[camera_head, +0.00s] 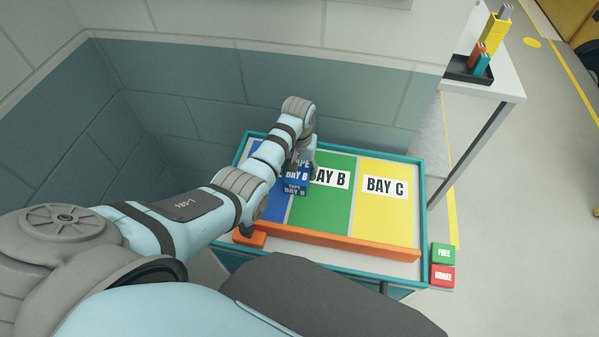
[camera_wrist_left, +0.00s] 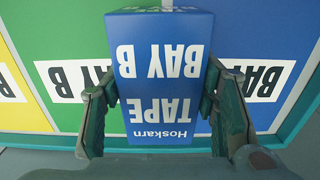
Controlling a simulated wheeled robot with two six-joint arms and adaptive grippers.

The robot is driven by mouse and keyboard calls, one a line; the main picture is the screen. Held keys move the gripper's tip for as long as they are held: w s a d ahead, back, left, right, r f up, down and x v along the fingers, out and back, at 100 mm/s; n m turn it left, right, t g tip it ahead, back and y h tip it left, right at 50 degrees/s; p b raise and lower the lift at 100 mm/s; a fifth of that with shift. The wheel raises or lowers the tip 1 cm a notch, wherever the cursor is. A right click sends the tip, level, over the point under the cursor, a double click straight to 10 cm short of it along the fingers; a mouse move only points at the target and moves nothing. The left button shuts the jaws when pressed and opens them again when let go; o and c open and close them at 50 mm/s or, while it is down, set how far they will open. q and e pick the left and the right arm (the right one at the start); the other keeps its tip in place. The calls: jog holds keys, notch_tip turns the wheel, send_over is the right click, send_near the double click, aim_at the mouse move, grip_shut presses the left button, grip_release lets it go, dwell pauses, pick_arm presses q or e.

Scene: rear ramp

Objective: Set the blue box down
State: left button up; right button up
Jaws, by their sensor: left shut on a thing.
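The blue box (camera_head: 296,187) has white lettering that includes "TAPE" and "BAY B" in the head view. It also fills the middle of the left wrist view (camera_wrist_left: 160,85), where its label reads upside down. My left gripper (camera_wrist_left: 160,105) is shut on it, one finger on each side. In the head view the left gripper (camera_head: 301,163) is partly hidden by my arm. The box overlaps the border of the green bay (camera_head: 313,220) and the blue bay (camera_head: 276,207); I cannot tell whether it touches the surface. My right gripper is not in view.
The yellow bay (camera_head: 383,220), labelled "BAY C", is clear. An orange bar (camera_head: 345,242) crosses the front of the teal-edged tray (camera_head: 422,215). Green "FREE" (camera_head: 442,253) and red "BRAKE" (camera_head: 442,276) blocks sit at its front right. A white table (camera_head: 495,75) stands back right.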

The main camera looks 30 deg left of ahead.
pick_arm(q)
jog(key=o, duration=1.6)
jog(key=shift+a, duration=0.1)
jog(key=shift+r, duration=0.3)
notch_tip(320, 180, up, 12)
jog(key=shift+f+p, duration=0.15)
jog(key=shift+p, duration=1.1)
